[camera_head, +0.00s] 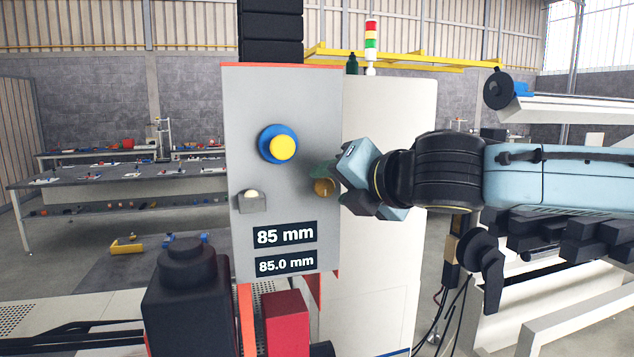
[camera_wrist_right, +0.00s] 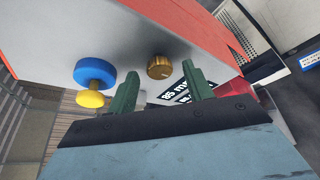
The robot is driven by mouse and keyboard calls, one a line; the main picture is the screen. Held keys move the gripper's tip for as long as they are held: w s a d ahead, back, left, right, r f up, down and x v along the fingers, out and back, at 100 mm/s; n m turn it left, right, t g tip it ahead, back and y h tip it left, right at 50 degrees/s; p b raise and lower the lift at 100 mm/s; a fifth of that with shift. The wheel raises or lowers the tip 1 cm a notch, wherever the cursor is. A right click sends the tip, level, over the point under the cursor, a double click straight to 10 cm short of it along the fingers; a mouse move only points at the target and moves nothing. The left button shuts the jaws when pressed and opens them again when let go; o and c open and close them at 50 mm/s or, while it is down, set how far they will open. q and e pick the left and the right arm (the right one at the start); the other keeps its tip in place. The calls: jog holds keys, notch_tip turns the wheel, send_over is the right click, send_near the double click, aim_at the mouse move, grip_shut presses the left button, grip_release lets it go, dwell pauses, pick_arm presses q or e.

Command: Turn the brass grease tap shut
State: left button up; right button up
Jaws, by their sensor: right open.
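The brass grease tap (camera_head: 324,187) is a small round knob near the right edge of the grey panel (camera_head: 245,100). It also shows in the right wrist view (camera_wrist_right: 159,67), with a ridged rim. My right gripper (camera_head: 332,178) comes in from the right, its tips close to the tap. In the right wrist view the two green fingers (camera_wrist_right: 160,84) are spread apart and empty. The tap sits between and just beyond their tips, with no contact that I can make out. My left gripper is not in view.
A yellow button on a blue collar (camera_head: 282,147) juts from the panel left of the tap. A small pale button in a grey housing (camera_head: 252,200) sits below it. Labels reading 85 mm (camera_head: 285,235) and 85.0 mm (camera_head: 286,264) lie below the tap. A white cabinet (camera_head: 390,110) stands behind.

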jog(key=shift+x, duration=1.1)
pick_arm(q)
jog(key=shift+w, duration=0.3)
pick_arm(e)
jog(key=shift+s, duration=0.1)
jog(key=shift+c, duration=0.9)
jog(key=c, duration=0.8)
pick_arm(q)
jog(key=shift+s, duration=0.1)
